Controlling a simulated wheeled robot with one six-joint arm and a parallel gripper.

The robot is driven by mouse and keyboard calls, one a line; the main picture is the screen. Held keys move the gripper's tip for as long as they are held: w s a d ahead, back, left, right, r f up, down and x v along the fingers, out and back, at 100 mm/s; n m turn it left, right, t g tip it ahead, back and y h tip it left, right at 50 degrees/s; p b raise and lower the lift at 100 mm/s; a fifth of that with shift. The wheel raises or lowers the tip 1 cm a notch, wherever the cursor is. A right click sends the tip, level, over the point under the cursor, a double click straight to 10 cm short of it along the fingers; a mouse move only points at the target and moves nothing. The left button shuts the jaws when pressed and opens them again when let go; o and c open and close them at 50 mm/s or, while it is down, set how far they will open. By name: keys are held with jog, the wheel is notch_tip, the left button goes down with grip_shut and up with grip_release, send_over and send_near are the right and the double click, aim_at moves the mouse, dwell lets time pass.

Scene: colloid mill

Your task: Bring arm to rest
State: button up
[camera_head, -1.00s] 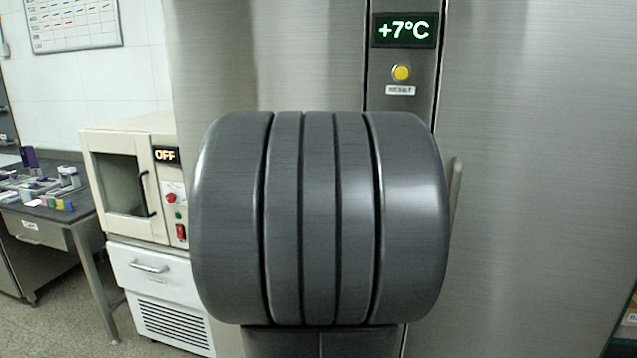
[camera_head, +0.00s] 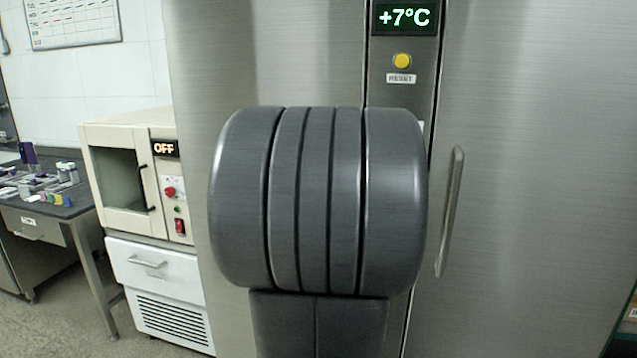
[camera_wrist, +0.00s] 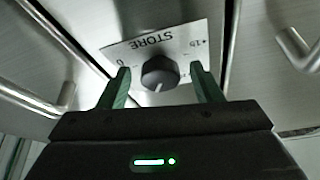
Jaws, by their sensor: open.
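My gripper (camera_wrist: 163,82) is open in the wrist view, its two green fingers apart. A dark round knob (camera_wrist: 160,73) on a plate marked STORE (camera_wrist: 135,48) shows between and beyond the fingertips. I cannot tell whether the fingers touch it. In the head view my dark grey arm joint (camera_head: 318,200) fills the middle and hides the gripper and the knob. A steel cabinet (camera_head: 540,180) stands behind it, with a display (camera_head: 404,18) reading +7°C and a yellow button (camera_head: 402,61).
A vertical handle (camera_head: 450,212) stands out right of my arm; bar handles flank the plate in the wrist view, left (camera_wrist: 66,96) and right (camera_wrist: 296,48). At left are a cream oven (camera_head: 128,180) marked OFF and a cluttered bench (camera_head: 45,209).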

jog(key=shift+s+a+f+n+t+y, duration=0.15)
jog(key=shift+s+f+n+y, duration=0.15)
jog(key=shift+s+n, duration=0.4)
jog(key=shift+s+a+f+n+t+y, duration=0.1)
jog(key=shift+s+a+f+n+y, duration=0.15)
jog(key=shift+s+n, duration=0.35)
jog(key=shift+s+a+f+n+t+y, duration=0.15)
jog(key=shift+s+f+n+y, duration=0.2)
jog(key=shift+s+n, duration=0.35)
jog(key=shift+d, duration=0.1)
